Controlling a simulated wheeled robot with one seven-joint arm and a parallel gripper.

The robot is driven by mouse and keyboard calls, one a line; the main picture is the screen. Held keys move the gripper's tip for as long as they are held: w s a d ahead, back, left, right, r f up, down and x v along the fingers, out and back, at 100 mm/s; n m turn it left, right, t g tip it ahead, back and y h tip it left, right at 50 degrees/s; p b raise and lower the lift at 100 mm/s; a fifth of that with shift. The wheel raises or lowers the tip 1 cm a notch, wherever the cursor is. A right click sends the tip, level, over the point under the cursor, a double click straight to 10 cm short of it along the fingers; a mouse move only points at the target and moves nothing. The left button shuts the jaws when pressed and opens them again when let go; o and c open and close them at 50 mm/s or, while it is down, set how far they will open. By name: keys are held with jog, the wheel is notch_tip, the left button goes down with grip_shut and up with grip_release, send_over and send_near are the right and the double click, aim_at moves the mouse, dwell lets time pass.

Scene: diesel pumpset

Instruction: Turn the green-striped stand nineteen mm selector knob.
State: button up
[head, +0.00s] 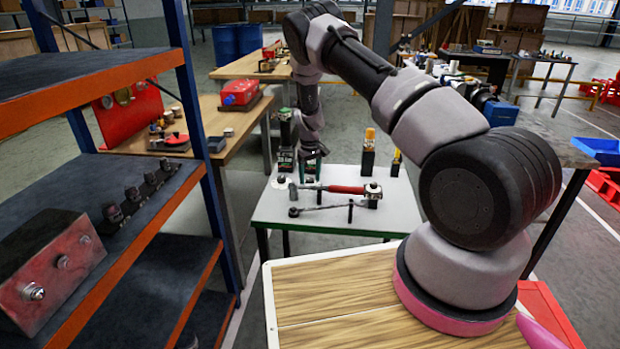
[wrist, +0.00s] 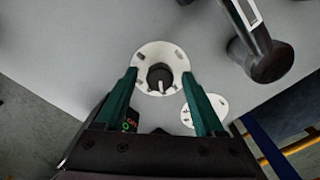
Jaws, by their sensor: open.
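A black round knob (wrist: 160,77) with a white pointer sits in the middle of a white dial plate in the wrist view. The pointer is toward the bottom of the picture. My gripper (wrist: 159,72) is open, with one green finger on each side of the knob and a gap to it on both sides. I cannot tell how high the tips are above it. A second white dial plate (wrist: 206,113) is partly hidden behind the right finger. In the head view my gripper (head: 311,166) points down over the small table. Green stripes on the knob's stand cannot be made out.
The white-topped table (head: 385,215) holds a red-handled hammer (head: 340,189), a wrench-like tool (head: 322,209) and yellow-topped black posts (head: 368,157). A dark hammer-like head (wrist: 268,61) is close right of the dial in the wrist view. A blue-orange shelf (head: 190,130) stands at left.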

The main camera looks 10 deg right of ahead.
grip_shut()
jog(key=shift+m, duration=0.4)
jog(key=m, duration=0.5)
jog(key=shift+m, duration=0.4)
jog(key=m, duration=0.3)
jog(key=shift+a+m, duration=0.1)
jog(key=shift+m, duration=2)
